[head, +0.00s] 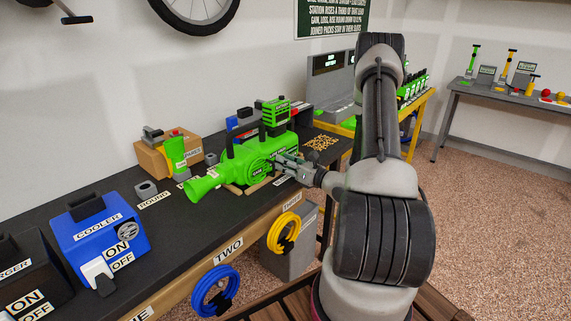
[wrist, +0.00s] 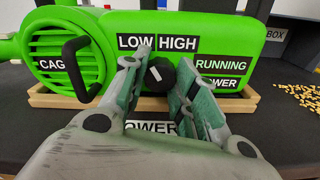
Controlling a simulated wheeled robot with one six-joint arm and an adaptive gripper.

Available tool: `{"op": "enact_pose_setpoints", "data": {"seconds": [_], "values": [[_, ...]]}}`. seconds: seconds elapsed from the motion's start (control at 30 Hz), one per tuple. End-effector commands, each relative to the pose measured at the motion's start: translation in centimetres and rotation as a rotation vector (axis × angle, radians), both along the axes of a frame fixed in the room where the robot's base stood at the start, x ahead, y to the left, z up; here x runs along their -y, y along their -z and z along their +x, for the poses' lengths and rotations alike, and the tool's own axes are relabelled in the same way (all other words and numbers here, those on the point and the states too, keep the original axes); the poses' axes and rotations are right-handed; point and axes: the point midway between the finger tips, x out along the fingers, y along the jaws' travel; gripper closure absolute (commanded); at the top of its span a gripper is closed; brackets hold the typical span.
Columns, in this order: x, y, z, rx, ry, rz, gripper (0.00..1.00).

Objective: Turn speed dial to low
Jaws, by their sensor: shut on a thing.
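The speed dial (wrist: 158,74) is a black round knob with a white pointer mark, on the front of a bright green blower-like machine (head: 245,160). LOW and HIGH labels sit above the dial, LOW to the left and HIGH to the right. The white mark appears to lean up and left, toward LOW. My gripper (wrist: 163,66) has one finger on each side of the dial and is shut on it. In the head view my gripper (head: 290,164) reaches the machine's front, and the dial itself is hidden there.
A black handle (wrist: 82,68) sticks out left of the dial. RUNNING and POWER labels are to the right. On the black bench stand a blue cooler box (head: 98,235) at left and a cardboard box (head: 165,160) behind. Yellow grains (wrist: 298,95) lie at right.

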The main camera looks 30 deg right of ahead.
Motion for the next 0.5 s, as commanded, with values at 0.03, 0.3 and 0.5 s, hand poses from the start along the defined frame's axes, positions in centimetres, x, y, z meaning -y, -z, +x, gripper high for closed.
{"op": "enact_pose_setpoints", "data": {"seconds": [0.03, 0.3, 0.5], "values": [[0.01, 0.05, -0.03, -0.002, 0.001, 0.002, 0.95], [0.01, 0.06, -0.04, -0.003, 0.000, 0.002, 0.95], [0.01, 0.04, -0.03, -0.002, 0.001, 0.001, 0.62]]}}
